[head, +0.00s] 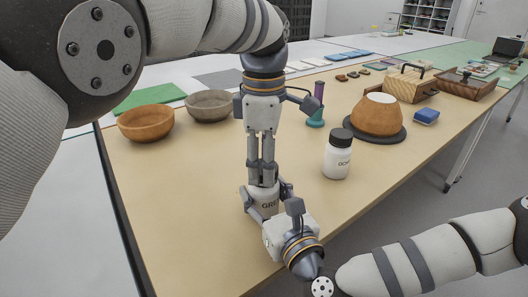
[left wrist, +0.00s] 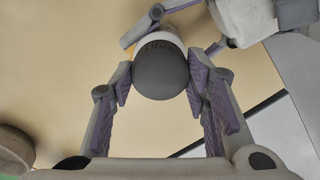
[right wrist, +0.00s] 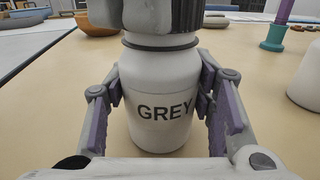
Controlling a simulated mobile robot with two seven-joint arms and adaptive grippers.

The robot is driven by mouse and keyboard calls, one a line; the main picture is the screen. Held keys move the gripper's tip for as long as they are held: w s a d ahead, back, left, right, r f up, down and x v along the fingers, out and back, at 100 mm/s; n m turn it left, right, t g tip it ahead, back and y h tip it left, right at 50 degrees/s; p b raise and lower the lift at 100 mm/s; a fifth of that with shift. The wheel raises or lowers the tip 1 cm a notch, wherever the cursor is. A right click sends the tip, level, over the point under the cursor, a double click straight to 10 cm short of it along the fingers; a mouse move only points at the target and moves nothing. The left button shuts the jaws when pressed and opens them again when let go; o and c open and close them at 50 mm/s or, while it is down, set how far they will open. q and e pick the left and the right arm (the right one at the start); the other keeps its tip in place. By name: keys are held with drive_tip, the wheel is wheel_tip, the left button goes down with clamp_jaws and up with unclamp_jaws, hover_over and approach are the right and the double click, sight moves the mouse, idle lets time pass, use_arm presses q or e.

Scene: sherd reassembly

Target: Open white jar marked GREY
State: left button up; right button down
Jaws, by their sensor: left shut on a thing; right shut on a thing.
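The white jar marked GREY (head: 267,206) stands upright near the front edge of the tan table, mostly hidden by my grippers in the head view. The right wrist view shows its body and label (right wrist: 160,112) clearly. My left gripper (head: 263,178) reaches down from above and is shut on the jar's dark round lid (left wrist: 161,72), with a finger on either side. My right gripper (right wrist: 163,95) is shut on the jar's body from the side, below the neck. Whether the lid is loose on the neck cannot be told.
A second white jar with a black lid (head: 338,158) stands to the right. Behind are wooden bowls (head: 146,124), a purple-and-teal tool (head: 316,112), a brown pot on a dark disc (head: 377,115), a blue block (head: 427,117) and wooden boxes (head: 410,84). Table between is clear.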

use_arm(q)
drive_tip(key=shift+r, duration=1)
drive_tip(key=shift+r, duration=2.05)
use_arm(e)
drive_tip(key=c, duration=0.6)
unclamp_jaws()
drive_tip(key=shift+c, duration=0.2)
